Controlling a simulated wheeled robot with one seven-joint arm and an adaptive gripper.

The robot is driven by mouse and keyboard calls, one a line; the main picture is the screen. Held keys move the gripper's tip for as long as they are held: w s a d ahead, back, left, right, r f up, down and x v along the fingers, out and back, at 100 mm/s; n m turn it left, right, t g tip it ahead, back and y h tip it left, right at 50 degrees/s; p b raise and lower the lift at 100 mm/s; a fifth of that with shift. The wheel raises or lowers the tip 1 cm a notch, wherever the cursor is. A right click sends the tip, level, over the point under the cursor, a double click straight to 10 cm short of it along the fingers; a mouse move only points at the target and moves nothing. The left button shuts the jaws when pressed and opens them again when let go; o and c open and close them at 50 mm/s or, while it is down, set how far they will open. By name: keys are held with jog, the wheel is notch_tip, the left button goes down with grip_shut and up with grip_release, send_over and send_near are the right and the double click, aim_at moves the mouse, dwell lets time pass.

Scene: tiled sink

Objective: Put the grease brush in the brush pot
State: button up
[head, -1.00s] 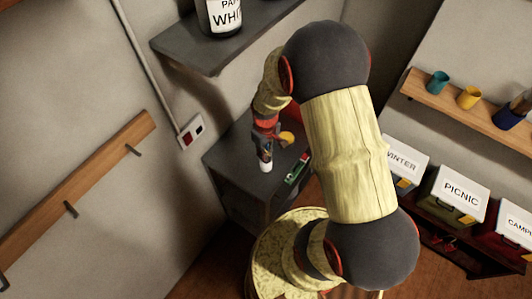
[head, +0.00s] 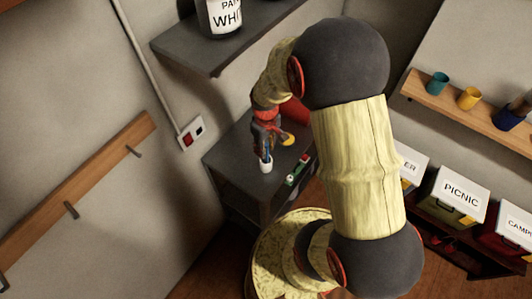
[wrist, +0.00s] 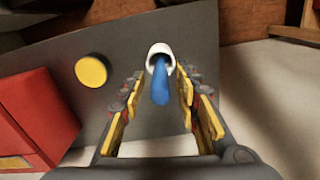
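A small white pot (head: 265,167) stands on the dark grey bench top, and it also shows in the wrist view (wrist: 160,50). A blue-handled brush (wrist: 160,86) stands in the pot, its handle pointing up towards my wrist camera; a bit of blue shows in the head view (head: 266,154). My gripper (wrist: 158,88) is open above the pot, its yellow-padded fingers on either side of the handle with gaps visible on both sides. In the head view my gripper (head: 266,143) is small and partly dark. The brush's lower end is hidden inside the pot.
A yellow round object (wrist: 91,70) and a red box (wrist: 38,118) are on the bench (head: 232,160) beside the pot. Small green and red items (head: 297,172) lie near the bench's right edge. A dark shelf (head: 200,50) hangs above the bench.

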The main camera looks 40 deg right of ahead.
notch_tip(320, 180, up, 8)
jog(key=shift+a+f, duration=0.1)
jog(key=s+a+r+t, duration=0.2)
jog(key=s+a+r, duration=0.2)
jog(key=r, duration=0.3)
jog(key=s+a+r+m+t, duration=0.1)
jog(key=s+a+r, duration=0.3)
jog(key=r, duration=0.4)
jog(key=s+a+r+m+t, duration=0.1)
jog(key=s+a+r, duration=0.3)
jog(key=r, duration=0.4)
jog(key=shift+r+t, duration=0.2)
jog(key=shift+t, duration=0.6)
jog(key=shift+s, duration=0.1)
